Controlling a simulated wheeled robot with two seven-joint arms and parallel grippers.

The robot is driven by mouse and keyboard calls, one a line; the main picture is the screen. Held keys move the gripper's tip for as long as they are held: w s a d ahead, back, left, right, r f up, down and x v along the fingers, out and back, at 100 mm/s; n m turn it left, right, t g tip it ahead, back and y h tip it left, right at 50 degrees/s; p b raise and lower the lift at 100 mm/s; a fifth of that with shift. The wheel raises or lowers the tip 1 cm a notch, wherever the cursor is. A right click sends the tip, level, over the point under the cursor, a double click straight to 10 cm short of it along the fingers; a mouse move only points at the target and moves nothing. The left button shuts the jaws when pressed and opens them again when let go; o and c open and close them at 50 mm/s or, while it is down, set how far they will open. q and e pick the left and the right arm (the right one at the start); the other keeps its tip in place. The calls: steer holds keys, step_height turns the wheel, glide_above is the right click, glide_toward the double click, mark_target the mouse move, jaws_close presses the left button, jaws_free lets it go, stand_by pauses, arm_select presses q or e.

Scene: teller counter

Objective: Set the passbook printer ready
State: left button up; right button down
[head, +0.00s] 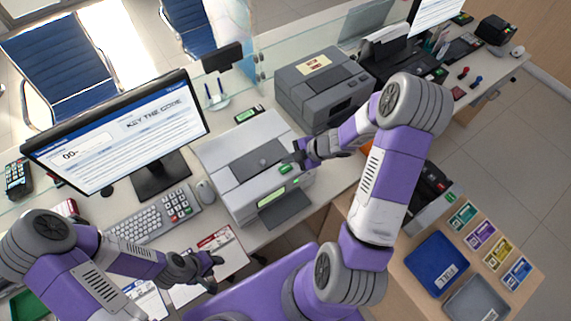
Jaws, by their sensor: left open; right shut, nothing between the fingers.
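The passbook printer, taken to be the light grey machine (228,153), sits on the counter in the middle of the head view. A green button (285,169) and a small lit display (271,196) show on its front part, and a dark flap (285,212) juts out at the front. My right gripper (291,158) is shut and empty, just by the green button; I cannot tell whether it touches. My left gripper (214,269) is open and empty above papers (232,245) in front of the printer.
A monitor (120,130), keyboard (148,215), number pad (180,203) and mouse (205,190) stand left of the printer. A darker grey machine (322,88) stands behind right. A side table holds a blue tray (436,262), a grey tray (475,300) and several coloured cards (481,234).

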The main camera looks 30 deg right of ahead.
mark_target(288, 169)
steer(key=shift+r+p, duration=1.25)
steer(key=shift+r, duration=0.3)
steer(key=shift+f, duration=0.1)
